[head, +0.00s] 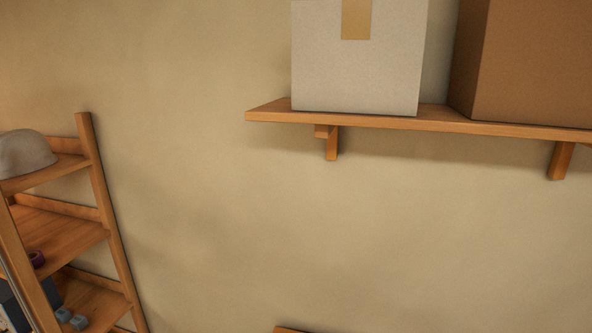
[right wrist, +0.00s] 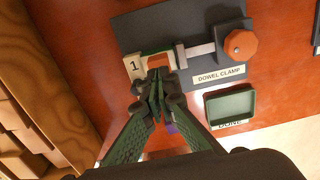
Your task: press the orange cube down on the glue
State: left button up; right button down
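Nothing clear shows between the tips. They are in front of a clamp fixture (right wrist: 199,51) beside a plate marked "1" (right wrist: 134,66). A small orange patch (right wrist: 158,60) shows just beyond the fingertips; whether it is a cube or the table seen through is unclear. My left gripper is in neither view.
A dark board (right wrist: 160,29) labelled "DOWEL CLAMP" carries an orange knob (right wrist: 240,46). A green tray (right wrist: 231,91) lies beside it on the red-brown table (right wrist: 77,40). The head view shows a wall shelf (head: 440,124) with boxes and a ladder rack (head: 101,200).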

dwell(0.3)
jog(key=shift+f+b, duration=0.85)
jog(key=shift+f, duration=0.15)
dwell(0.6)
jog(key=shift+r, duration=0.1)
dwell(0.3)
jog(key=shift+r+p, duration=1.5)
jog(key=shift+r, duration=0.9)
